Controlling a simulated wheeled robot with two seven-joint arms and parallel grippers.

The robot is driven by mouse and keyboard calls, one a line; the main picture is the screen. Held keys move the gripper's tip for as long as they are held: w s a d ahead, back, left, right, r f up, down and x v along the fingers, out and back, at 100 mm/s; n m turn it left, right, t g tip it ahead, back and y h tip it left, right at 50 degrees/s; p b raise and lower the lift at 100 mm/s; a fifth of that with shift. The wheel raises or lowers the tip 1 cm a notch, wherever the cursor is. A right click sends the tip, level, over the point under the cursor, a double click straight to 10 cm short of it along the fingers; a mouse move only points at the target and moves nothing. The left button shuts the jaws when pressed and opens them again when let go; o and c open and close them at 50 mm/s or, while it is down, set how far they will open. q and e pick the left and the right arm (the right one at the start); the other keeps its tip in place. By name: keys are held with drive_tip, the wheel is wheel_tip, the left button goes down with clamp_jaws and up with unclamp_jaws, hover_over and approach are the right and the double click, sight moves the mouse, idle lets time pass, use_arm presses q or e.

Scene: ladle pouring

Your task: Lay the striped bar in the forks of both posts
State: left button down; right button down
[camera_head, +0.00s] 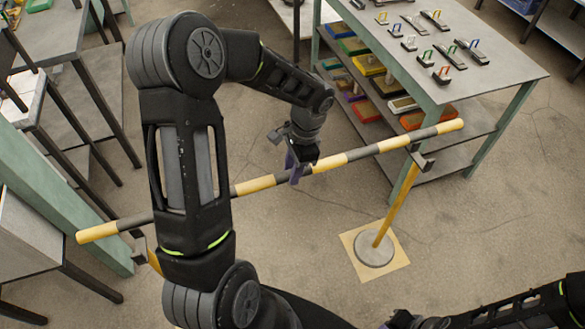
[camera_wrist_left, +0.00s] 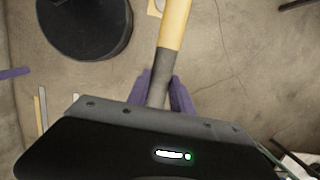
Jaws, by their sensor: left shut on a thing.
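The striped bar (camera_head: 255,185), yellow and dark grey, runs from lower left to upper right in the head view. My left gripper (camera_head: 296,170) is shut on a dark band near its middle. In the left wrist view, the bar (camera_wrist_left: 174,28) passes between the purple fingers (camera_wrist_left: 161,92). The right post (camera_head: 398,205) is yellow on a round grey base; its fork (camera_head: 422,160) shows just below the bar near the right end. The left post (camera_head: 154,262) is mostly hidden by my arm; its fork (camera_head: 139,244) shows near the bar's left end. I cannot tell whether either fork bears the bar. My right gripper (camera_head: 405,321) is partly cut off at the bottom edge.
A shelved table (camera_head: 460,85) at upper right holds small tools on top and coloured boxes below. Other tables (camera_head: 25,235) stand along the left. The right post's base (camera_head: 375,250) sits on a pale yellow square. The floor around it is clear.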

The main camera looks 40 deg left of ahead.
use_arm(q)
wheel_tip(320, 180, down, 12)
drive_tip(key=b, duration=0.9)
drive_tip(key=shift+d, duration=0.1)
idle(0.4)
drive_tip(key=c, duration=1.1)
unclamp_jaws()
drive_tip(key=shift+o, duration=0.2)
drive_tip(key=shift+r, duration=0.1)
drive_tip(key=r, duration=0.5)
drive_tip(key=w+r, duration=0.1)
drive_tip(key=r, duration=0.1)
drive_tip(key=shift+w+d+r, duration=0.1)
drive_tip(key=shift+d+r, duration=0.15)
drive_tip(key=shift+d, duration=0.15)
